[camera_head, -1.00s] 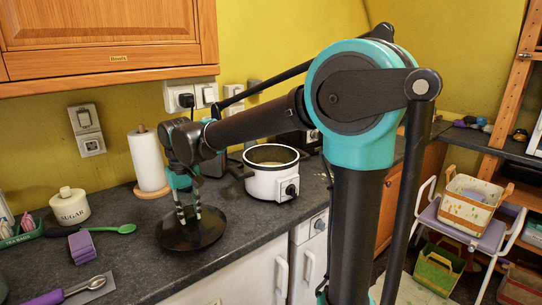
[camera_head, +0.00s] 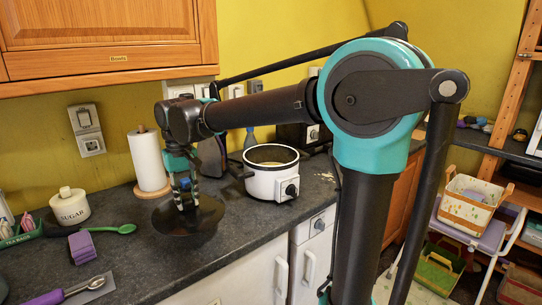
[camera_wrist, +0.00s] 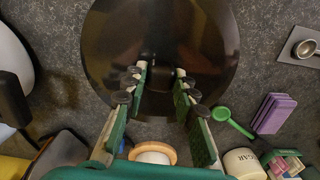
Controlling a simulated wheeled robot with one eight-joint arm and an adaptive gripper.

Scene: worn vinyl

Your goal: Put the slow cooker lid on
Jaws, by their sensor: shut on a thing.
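The slow cooker lid is a dark round disc (camera_head: 207,220) with a small knob, held roughly level above the worktop, left of the cooker. In the wrist view the lid (camera_wrist: 205,45) fills the upper middle. My gripper (camera_head: 186,202) points down from above and is shut on the lid's knob; its two fingers (camera_wrist: 163,88) stand on either side of the knob. The slow cooker (camera_head: 268,174) is a white pot with a dark rim, a side handle and a front dial.
A paper towel roll (camera_head: 149,160) stands behind the lid, near the wall. A sugar jar (camera_head: 70,206), a green spoon (camera_head: 124,229), purple sponges (camera_head: 82,246) and a purple-handled scoop (camera_head: 50,297) lie to the left. A dark appliance (camera_head: 212,157) stands behind, left of the cooker.

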